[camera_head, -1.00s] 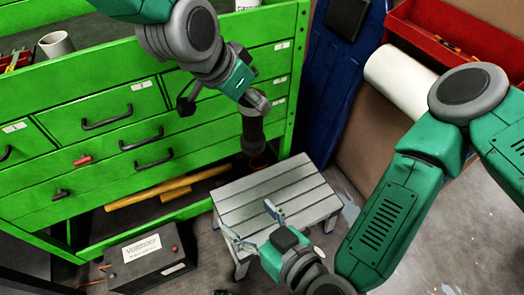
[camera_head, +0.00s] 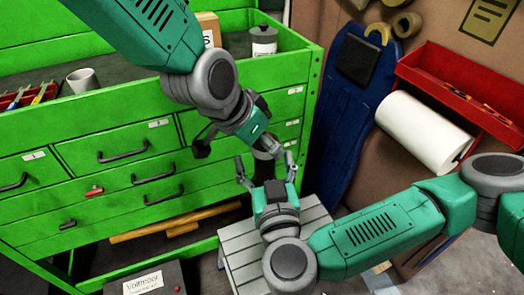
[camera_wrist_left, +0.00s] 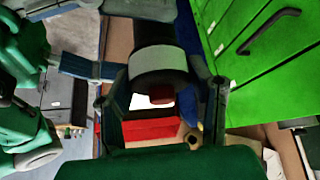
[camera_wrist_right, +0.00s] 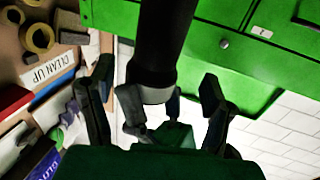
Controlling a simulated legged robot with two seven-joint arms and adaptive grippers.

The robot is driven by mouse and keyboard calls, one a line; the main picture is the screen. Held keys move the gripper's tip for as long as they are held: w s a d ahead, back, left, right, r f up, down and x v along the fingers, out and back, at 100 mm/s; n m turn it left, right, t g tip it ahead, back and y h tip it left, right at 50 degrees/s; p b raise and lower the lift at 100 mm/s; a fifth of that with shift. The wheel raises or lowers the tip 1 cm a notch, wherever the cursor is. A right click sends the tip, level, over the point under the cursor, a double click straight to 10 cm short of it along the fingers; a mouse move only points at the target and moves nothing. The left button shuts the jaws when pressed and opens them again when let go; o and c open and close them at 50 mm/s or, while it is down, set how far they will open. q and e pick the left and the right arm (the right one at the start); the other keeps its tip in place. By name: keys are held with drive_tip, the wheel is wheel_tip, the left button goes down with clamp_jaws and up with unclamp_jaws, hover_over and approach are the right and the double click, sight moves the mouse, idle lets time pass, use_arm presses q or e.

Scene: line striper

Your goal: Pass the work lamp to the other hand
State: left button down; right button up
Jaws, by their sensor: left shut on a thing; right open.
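The work lamp is a dark cylinder with a grey band. In the head view the lamp (camera_head: 264,167) hangs below my left gripper (camera_head: 262,142), which is shut on it. The left wrist view shows the lamp (camera_wrist_left: 160,62) between the left fingers. My right gripper (camera_head: 264,172) is open, with its fingers pointing up on either side of the lamp. In the right wrist view the lamp (camera_wrist_right: 165,45) stands between the spread fingers of the right gripper (camera_wrist_right: 158,90), and the left gripper's dark fingers show behind it. Whether the right fingers touch the lamp is unclear.
A green drawer cabinet (camera_head: 130,130) stands behind the grippers. Below is a grey slatted step stool (camera_head: 240,255). A dark Voltmonr-like labelled box (camera_head: 150,278) sits at lower left. A white paper roll (camera_head: 425,130) and red tray (camera_head: 460,85) are at the right.

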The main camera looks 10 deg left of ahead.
drive_tip(key=shift+x, duration=1.55)
drive_tip(key=shift+a, duration=0.1)
drive_tip(key=c, duration=1.6)
use_arm(q)
drive_tip(key=c, duration=0.7)
unclamp_jaws()
use_arm(e)
drive_tip(key=shift+o, duration=0.2)
